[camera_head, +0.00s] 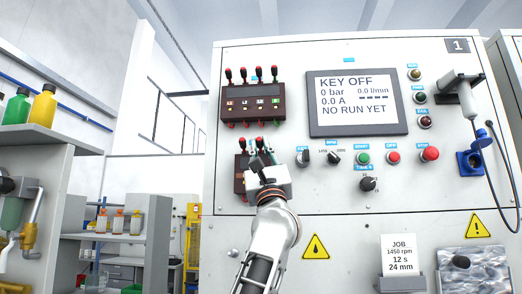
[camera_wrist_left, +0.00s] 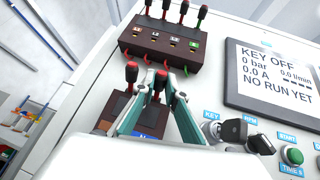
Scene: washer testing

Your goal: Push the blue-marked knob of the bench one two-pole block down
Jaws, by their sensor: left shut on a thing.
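The two-pole block (camera_head: 240,172) is a small dark brown box on the front of bench 1, below the larger block. The left knob (camera_wrist_left: 131,73) stands free beside my fingers. The right knob (camera_wrist_left: 160,78) is between the fingertips of my left gripper (camera_wrist_left: 162,86), which is shut on it. A blue label (camera_wrist_left: 118,136) shows at the block's lower edge, partly hidden by the gripper. In the head view my left gripper (camera_head: 259,162) covers much of the block. My right gripper is not in view.
A four-lever block (camera_head: 252,104) sits just above. To the right are the display (camera_head: 358,103) reading KEY OFF, the key switch (camera_head: 303,157), a black rotary knob (camera_head: 333,157) and coloured buttons. A shelf with bottles (camera_head: 42,105) stands at far left.

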